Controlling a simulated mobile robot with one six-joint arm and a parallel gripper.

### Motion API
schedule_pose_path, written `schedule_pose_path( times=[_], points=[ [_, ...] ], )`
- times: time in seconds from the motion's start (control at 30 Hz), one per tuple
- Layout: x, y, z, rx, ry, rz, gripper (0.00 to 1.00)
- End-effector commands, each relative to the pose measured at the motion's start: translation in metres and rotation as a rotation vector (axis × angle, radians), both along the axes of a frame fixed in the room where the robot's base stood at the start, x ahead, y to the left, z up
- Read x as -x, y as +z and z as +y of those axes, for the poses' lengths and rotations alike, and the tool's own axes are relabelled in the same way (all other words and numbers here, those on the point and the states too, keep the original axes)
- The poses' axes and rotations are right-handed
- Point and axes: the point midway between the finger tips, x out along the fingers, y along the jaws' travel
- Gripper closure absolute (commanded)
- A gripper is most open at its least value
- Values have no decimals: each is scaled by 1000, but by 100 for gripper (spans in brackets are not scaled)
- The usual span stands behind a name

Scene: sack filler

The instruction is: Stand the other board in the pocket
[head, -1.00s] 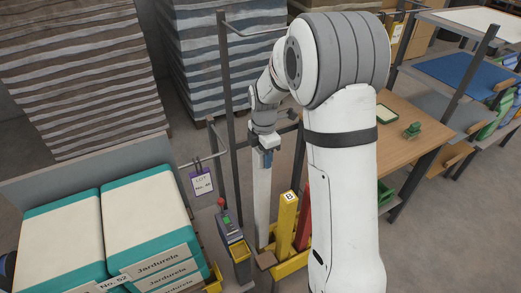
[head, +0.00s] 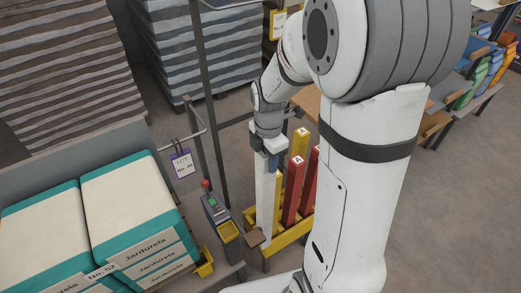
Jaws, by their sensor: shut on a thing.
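A long white board (head: 264,200) hangs upright below my gripper (head: 270,156), which is shut on its top end. The board's lower end is at the left end of a yellow rack (head: 283,240), beside a small brown piece (head: 255,238). I cannot tell whether that end is inside a pocket or only in front of it. Two red boards (head: 293,188) (head: 310,180) and a yellow board (head: 299,143) stand upright in the rack to the right. A further yellow strip is partly hidden behind the white board. My arm covers the rack's right side.
A control box (head: 218,218) with a red knob stands just left of the rack. Teal-and-cream sacks (head: 130,210) lie stacked at the left. A dark metal post (head: 207,90) and a hanging lot tag (head: 182,163) are close behind. Open floor lies at the right.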

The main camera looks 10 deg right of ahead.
Motion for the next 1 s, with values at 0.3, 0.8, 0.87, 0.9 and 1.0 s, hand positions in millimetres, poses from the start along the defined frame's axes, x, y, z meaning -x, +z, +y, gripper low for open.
schedule_pose_path(
  times=[0.3,0.8,0.87,0.9,1.0],
  points=[
    [37,0,-13,0,-2,-2,99],
    [94,1,-32,0,-4,-1,99],
    [101,1,-34,0,-5,-1,99],
    [105,1,-36,0,-4,-1,99],
    [115,-3,-39,1,-5,-4,99]
  ],
)
